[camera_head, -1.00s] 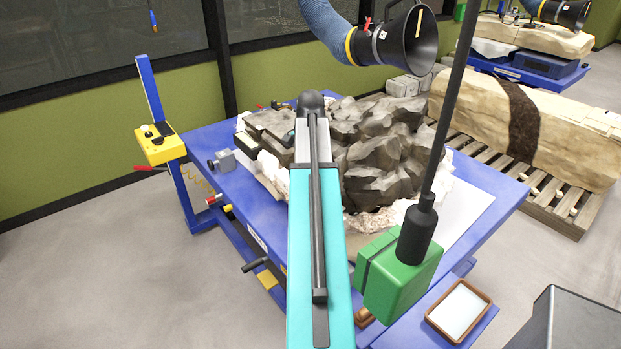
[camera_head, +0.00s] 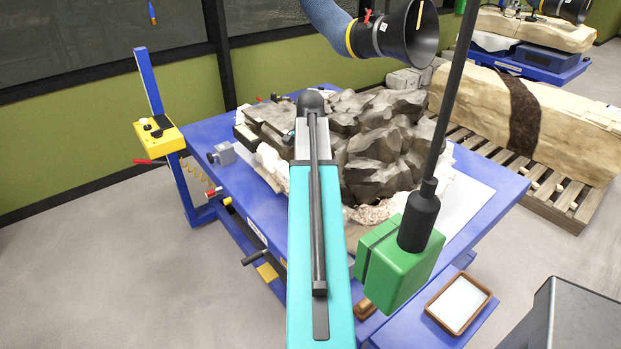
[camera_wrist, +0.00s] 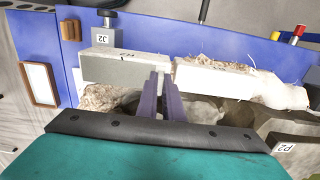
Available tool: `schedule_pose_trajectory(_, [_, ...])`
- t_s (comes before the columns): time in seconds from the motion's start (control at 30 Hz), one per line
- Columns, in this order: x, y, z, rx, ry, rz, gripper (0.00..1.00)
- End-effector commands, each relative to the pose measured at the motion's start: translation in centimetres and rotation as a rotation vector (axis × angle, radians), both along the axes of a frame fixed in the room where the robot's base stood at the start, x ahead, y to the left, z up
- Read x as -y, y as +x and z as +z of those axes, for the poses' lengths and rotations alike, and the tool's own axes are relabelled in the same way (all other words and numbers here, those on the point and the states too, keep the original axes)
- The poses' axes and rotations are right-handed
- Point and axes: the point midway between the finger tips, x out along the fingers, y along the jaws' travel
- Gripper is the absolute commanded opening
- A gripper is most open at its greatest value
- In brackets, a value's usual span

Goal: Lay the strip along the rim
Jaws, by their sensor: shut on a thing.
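In the wrist view, my gripper (camera_wrist: 161,80) has its two purple-grey fingers close together, shut across the right part of a pale grey strip (camera_wrist: 110,70). The strip is a straight block with dark marks on its top. A white strip with frayed fibres (camera_wrist: 215,80) lies to its right, nearly in line, with a small gap by the fingers. Its right end meets a lumpy white edge (camera_wrist: 285,90). The rim shows only in part, and I cannot tell whether the held strip touches it. In the head view, my arm and the dark rock (camera_head: 380,150) hide the gripper.
The rock sits on a blue table (camera_head: 210,130). A green block on a black pole (camera_head: 400,265) hangs at the front right. A grey clamp labelled J2 (camera_wrist: 99,22) stands behind the held strip. A brown-framed tray (camera_head: 459,304) and a wide black hose nozzle (camera_head: 405,35) are nearby.

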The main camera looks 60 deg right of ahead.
Motion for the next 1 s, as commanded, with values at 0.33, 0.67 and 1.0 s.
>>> schedule_pose_trajectory(0.33, [-0.17, 0.1, -0.22, 0.0, 0.0, 0.0, 0.0])
schedule_pose_trajectory(0.67, [-0.17, 0.12, -0.28, 0.0, 0.0, 0.0, 0.18])
schedule_pose_trajectory(1.0, [-0.19, 0.14, -0.28, 0.0, 0.0, 0.001, 0.29])
